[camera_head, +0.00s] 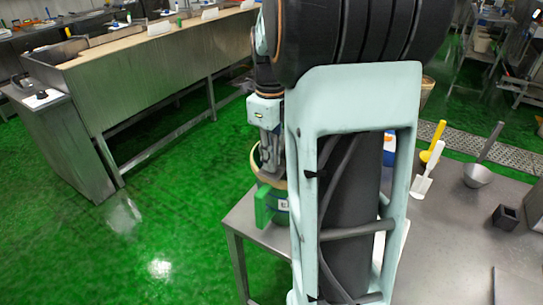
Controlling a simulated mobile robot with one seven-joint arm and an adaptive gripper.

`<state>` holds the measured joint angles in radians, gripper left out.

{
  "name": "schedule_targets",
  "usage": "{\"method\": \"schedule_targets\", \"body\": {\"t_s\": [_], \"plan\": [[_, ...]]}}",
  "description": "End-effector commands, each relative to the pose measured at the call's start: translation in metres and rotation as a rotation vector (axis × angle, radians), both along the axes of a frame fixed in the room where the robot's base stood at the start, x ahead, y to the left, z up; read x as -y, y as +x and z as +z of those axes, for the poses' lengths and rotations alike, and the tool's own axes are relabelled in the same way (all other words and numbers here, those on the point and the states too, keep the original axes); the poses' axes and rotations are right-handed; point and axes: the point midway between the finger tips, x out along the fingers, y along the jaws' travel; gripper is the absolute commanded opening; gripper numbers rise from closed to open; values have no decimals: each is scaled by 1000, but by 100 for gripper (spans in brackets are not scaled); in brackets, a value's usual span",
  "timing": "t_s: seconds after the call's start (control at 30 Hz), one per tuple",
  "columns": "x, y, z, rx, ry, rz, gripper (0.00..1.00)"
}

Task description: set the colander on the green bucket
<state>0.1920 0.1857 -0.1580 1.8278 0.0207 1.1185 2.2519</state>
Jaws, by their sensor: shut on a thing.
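My gripper (268,163) points down left of the big pale arm link. It is shut on the colander (255,163), of which a beige curved rim shows around and below the fingers. The green bucket (280,218) stands at the table's left corner, directly below the colander in this view. Its right part is hidden behind my arm. I cannot tell whether the colander touches the bucket or hangs just above it.
The grey metal table (440,250) bears a white scraper (422,187), a yellow-handled tool (432,152), a metal scoop (477,176) and a small dark box (505,217). A long steel counter (150,85) stands at the left. Green floor lies between.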

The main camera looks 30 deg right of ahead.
Motion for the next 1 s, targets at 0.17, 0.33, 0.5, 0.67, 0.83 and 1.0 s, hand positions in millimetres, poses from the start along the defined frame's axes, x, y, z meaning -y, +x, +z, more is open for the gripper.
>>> {"method": "schedule_targets", "body": {"t_s": [0.17, 0.33, 0.5, 0.67, 0.83, 1.0], "plan": [[0, 0, -5, 0, 0, 0, 0], [0, 0, -10, 0, 0, 0, 0], [0, 0, -13, 1, 0, 0, 15], [0, 0, -12, 1, 0, 0, 33], [0, 0, -12, 0, 0, 0, 34], [0, 0, -10, 0, 0, 0, 34]]}}
